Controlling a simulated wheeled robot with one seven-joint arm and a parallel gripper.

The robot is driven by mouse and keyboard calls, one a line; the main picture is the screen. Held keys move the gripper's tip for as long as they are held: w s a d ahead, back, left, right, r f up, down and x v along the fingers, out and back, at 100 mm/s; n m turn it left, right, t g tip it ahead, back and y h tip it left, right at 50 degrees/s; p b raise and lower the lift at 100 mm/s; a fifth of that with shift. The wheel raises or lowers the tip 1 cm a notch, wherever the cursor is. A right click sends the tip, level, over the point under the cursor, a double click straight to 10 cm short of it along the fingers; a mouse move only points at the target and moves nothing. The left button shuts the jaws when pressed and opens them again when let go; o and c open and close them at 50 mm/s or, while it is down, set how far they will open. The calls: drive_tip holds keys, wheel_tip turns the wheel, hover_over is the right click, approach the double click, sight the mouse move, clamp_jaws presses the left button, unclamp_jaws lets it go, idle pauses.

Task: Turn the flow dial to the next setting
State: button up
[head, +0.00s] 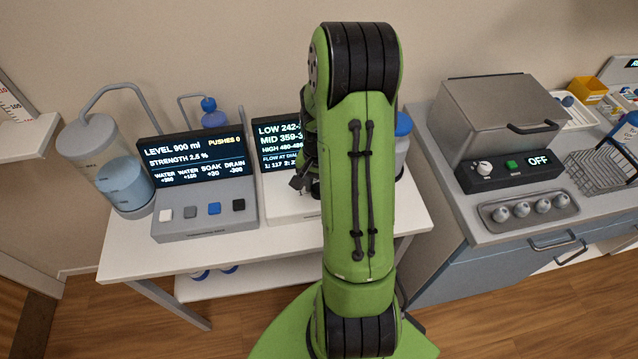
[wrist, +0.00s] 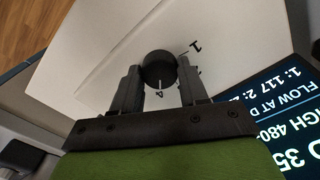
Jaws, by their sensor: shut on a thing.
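The flow dial is a round dark knob (wrist: 159,69) on a white panel, seen in the wrist view between my fingers. A pale mark shows on its near side, beside a printed "4", and a "1" is printed on the panel to its right. My gripper (wrist: 158,85) is shut on the knob, one finger at each side. In the head view my gripper (head: 306,183) is at the front of the dark flow display (head: 275,140), and my green arm hides the dial and part of that display.
A grey console (head: 205,225) with several square buttons and a "LEVEL 900 ml" screen (head: 195,155) stands left of the dial unit. A clear water tank (head: 100,165) is farther left. A grey heater box (head: 500,110) reading "OFF" stands on the right counter.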

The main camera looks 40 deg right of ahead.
drive_tip(key=n, duration=0.7)
drive_tip(key=shift+n+b, duration=0.3)
drive_tip(key=shift+b, duration=0.05)
drive_tip(key=n, duration=0.4)
drive_tip(key=shift+n+b, duration=0.4)
drive_tip(key=shift+n, duration=1.6)
drive_tip(key=o, duration=1)
drive_tip(key=shift+o, duration=0.2)
